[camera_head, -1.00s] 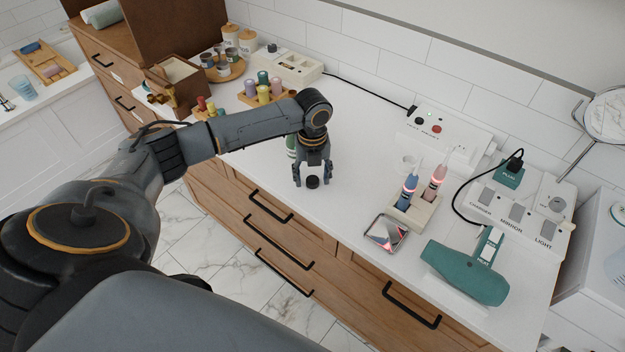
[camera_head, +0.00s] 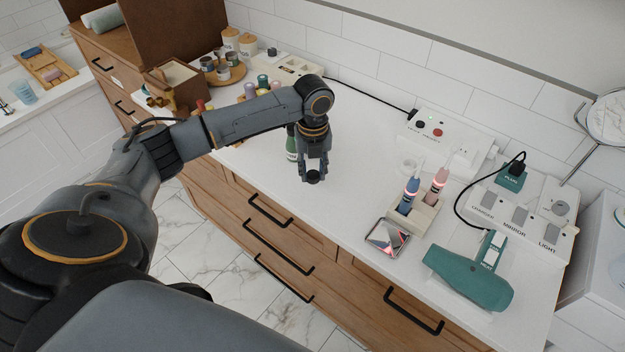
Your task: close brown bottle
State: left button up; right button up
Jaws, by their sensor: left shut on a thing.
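My left gripper (camera_head: 313,174) points down above the white counter near its front edge. Its fingers are shut on a small round black cap (camera_head: 313,177). I cannot tell whether the cap is clear of the counter. A dark green bottle (camera_head: 291,147) stands just behind and to the left of the gripper, partly hidden by my arm. I cannot make out a brown bottle; my left arm covers part of the counter. My right gripper is not in view.
Pastel bottles (camera_head: 262,82) and a round tray (camera_head: 226,77) stand at the back left. The counter between gripper and toothbrushes is clear.

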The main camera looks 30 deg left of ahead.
pick_arm(q)
jog(key=s+d+r+b, duration=0.2)
jog(key=s+d+r, duration=0.5)
jog(key=d+r, duration=0.2)
jog(key=shift+s+d+r, duration=0.25)
jog(key=shift+s+d, duration=0.1)
jog(key=shift+d, duration=0.9)
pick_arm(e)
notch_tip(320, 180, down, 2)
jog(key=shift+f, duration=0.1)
pick_arm(q)
jog(key=s+d+n, duration=0.1)
jog(key=s+n, duration=0.2)
jog(key=n, duration=1.1)
jog(key=s+n, duration=0.4)
jog(key=n, duration=0.9)
jog(key=shift+d+f+n, duration=0.35)
jog(key=shift+f+n, duration=0.05)
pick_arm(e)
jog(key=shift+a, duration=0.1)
pick_arm(q)
jog(key=shift+a, duration=0.15)
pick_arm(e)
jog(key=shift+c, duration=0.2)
